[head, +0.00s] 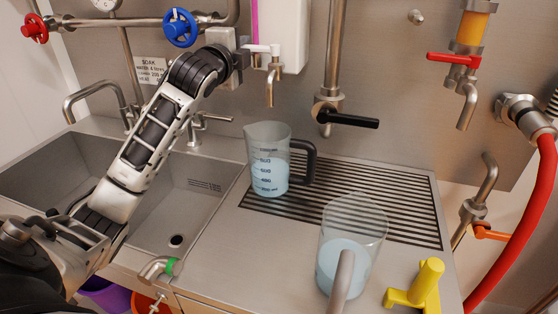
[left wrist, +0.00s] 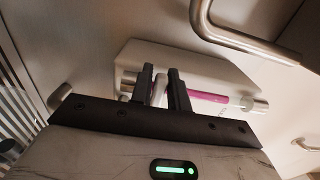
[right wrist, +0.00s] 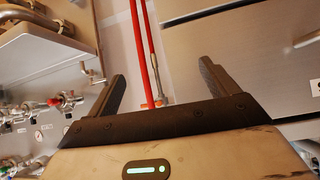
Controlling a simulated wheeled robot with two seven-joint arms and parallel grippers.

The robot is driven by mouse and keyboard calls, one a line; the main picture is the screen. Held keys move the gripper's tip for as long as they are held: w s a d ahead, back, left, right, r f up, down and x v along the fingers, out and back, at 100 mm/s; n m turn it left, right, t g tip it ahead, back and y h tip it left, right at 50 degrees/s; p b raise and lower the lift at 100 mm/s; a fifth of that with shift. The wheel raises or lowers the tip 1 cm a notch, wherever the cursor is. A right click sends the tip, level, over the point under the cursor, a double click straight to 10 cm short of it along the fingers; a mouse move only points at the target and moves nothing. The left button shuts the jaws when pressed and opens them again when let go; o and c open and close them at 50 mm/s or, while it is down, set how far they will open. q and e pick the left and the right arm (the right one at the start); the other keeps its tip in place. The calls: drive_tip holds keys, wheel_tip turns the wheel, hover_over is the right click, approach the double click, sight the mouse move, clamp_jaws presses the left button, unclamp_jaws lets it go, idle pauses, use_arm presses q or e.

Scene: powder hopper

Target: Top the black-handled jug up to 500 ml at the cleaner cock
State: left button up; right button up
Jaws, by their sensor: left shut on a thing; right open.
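The black-handled jug (head: 268,160) is clear and stands upright on the left part of the drain grate, holding pale blue liquid. The exact level against its printed marks is hard to read. Above it hangs the spout of a cock (head: 271,88) with a white lever, under a white container (head: 281,35) with a pink strip. I see no stream between spout and jug. My left gripper (head: 246,54) is shut on the white lever, which shows between its fingers in the left wrist view (left wrist: 158,90). My right gripper (right wrist: 161,74) is open and empty, outside the head view.
A grey-handled jug (head: 350,245) with blue liquid stands at the front, beside a yellow object (head: 420,285). A black-levered tap (head: 345,119) and a red-levered tap (head: 455,59) are to the right. The sink (head: 165,205) lies left; the grate's right part (head: 405,205) is clear.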

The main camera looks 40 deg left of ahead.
use_arm(q)
drive_tip(key=shift+s, duration=0.1)
drive_tip(key=shift+v, duration=0.9)
drive_tip(key=shift+d, duration=0.2)
drive_tip(key=shift+s+d+f, duration=0.1)
drive_tip(key=shift+s+d, duration=0.5)
drive_tip(key=shift+s, duration=0.1)
idle(6.1)
